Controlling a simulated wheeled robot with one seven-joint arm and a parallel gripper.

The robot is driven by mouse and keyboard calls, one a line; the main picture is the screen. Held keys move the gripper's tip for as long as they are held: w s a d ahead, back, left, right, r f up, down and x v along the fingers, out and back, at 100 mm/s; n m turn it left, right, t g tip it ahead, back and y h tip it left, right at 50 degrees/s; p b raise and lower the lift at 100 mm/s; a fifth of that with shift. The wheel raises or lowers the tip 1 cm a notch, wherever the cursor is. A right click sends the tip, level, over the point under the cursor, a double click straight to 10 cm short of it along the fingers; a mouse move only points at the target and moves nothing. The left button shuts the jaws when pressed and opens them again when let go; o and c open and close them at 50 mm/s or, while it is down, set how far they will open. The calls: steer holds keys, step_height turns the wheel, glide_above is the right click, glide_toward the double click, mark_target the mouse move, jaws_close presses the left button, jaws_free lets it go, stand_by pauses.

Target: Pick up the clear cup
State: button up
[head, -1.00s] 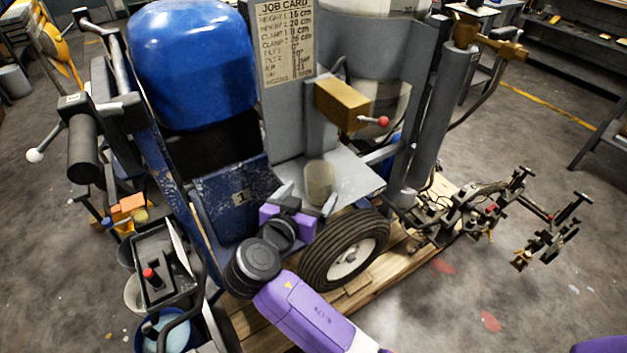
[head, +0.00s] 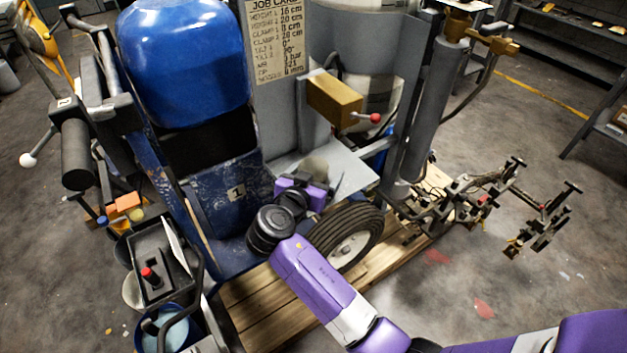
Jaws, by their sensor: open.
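The clear cup (head: 316,167) stands on the grey shelf (head: 352,172) of the striper, below the brass-coloured block. It looks pale and see-through, and its lower part is hidden behind my purple gripper. My gripper (head: 312,174) is open, with its fingers spread to the left and right of the cup. I cannot tell whether either finger touches the cup.
A brass-coloured block (head: 335,98) with a red-tipped lever (head: 374,118) juts out just above the cup. A black tyre (head: 347,236) is below the shelf. A grey cylinder (head: 424,110) rises to the right.

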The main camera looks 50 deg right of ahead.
steer(key=c, duration=1.4)
steer(key=shift+c, duration=0.2)
